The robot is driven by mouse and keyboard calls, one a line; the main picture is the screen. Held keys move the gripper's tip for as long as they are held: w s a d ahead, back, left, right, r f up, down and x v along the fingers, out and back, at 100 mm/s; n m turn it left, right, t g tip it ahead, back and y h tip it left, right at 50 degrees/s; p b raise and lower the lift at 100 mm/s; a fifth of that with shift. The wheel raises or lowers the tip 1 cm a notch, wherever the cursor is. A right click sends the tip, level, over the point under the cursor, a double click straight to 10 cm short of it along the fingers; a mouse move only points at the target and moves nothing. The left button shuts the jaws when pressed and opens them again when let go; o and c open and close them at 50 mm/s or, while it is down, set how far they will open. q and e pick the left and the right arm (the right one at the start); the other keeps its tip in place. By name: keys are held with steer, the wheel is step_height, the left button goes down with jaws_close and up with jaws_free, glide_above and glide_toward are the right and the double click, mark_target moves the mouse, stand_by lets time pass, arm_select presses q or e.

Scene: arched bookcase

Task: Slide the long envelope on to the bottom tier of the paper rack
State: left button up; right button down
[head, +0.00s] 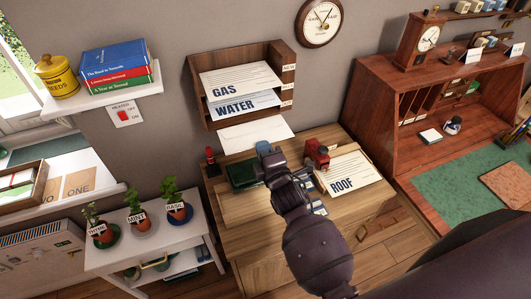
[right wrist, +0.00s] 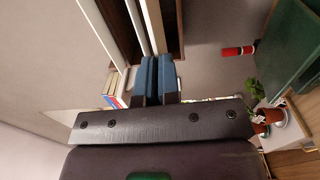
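The wooden paper rack (head: 289,58) hangs on the wall in the head view, with small tags down its right side. Papers reading GAS (head: 240,80) and WATER (head: 245,105) lie in its upper tiers. The long white envelope (head: 245,133) shows at the rack's bottom tier, its near edge sticking out towards me. I cannot tell how far its far end is inside. My right gripper (head: 263,147) is at the envelope's near edge. In the right wrist view its blue fingers (right wrist: 158,78) are nearly together, with the pale envelope edge in line between them. My left gripper is out of view.
Below stands a wooden cabinet (head: 255,245) with a dark green box (head: 243,174), a red object (head: 317,153) and a ROOF paper (head: 350,174). A red-topped stamp (head: 210,156) stands at its left. Potted herbs (head: 138,218) stand left; a desk (head: 378,110) stands right.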

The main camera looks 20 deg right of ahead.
mark_target(249, 126)
steer(key=shift+w+f+b, duration=0.2)
steer(key=shift+w+b, duration=0.1)
steer(key=shift+w, duration=0.3)
steer(key=shift+w+f+b, duration=0.15)
steer(key=shift+w+b, duration=0.1)
steer(key=shift+w, duration=0.35)
steer(key=shift+w+f+b, duration=0.45)
steer(key=shift+f+b, duration=0.1)
steer(key=shift+f, duration=0.05)
steer(key=shift+w+a+b, duration=0.2)
steer(key=shift+w+b, duration=1.65)
steer(key=shift+w, duration=2.7)
steer(key=c, duration=1.3)
jaws_free()
steer(key=shift+o, duration=0.2)
